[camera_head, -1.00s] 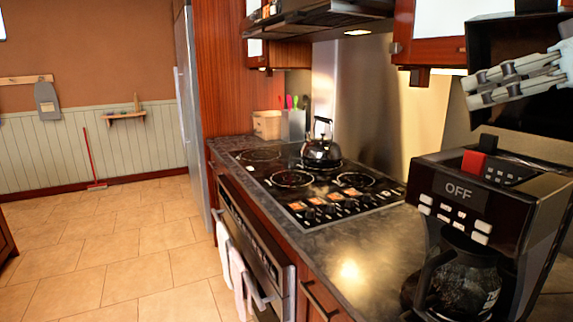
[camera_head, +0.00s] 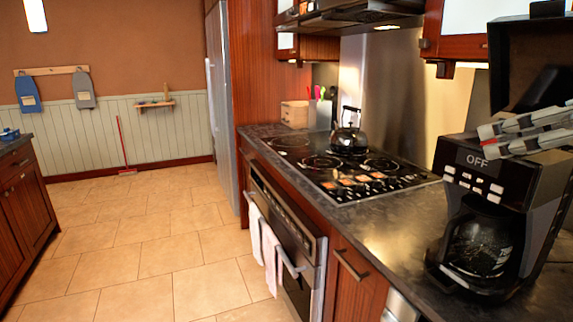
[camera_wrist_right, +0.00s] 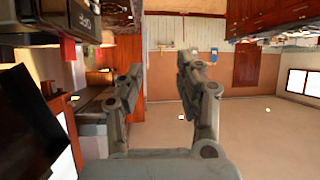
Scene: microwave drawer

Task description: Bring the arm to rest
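My right gripper (camera_head: 490,131) comes in from the right edge of the head view, fingers pointing left. It shows in front of the top of the black coffee maker (camera_head: 515,185); I cannot tell whether it touches it. In the right wrist view the same gripper (camera_wrist_right: 160,68) has its two grey fingers apart, with nothing between them. The wrist view looks out over the room, and the coffee maker panel (camera_wrist_right: 75,15) shows upside down at its upper left. My left gripper is not in view.
The coffee maker stands on the dark counter (camera_head: 385,230) with its lid raised. A black kettle (camera_head: 348,135) stands on the stove (camera_head: 330,165) farther back. White towels (camera_head: 269,245) hang on the oven. Tiled floor (camera_head: 150,225) is open at left, beside a wooden cabinet (camera_head: 25,205).

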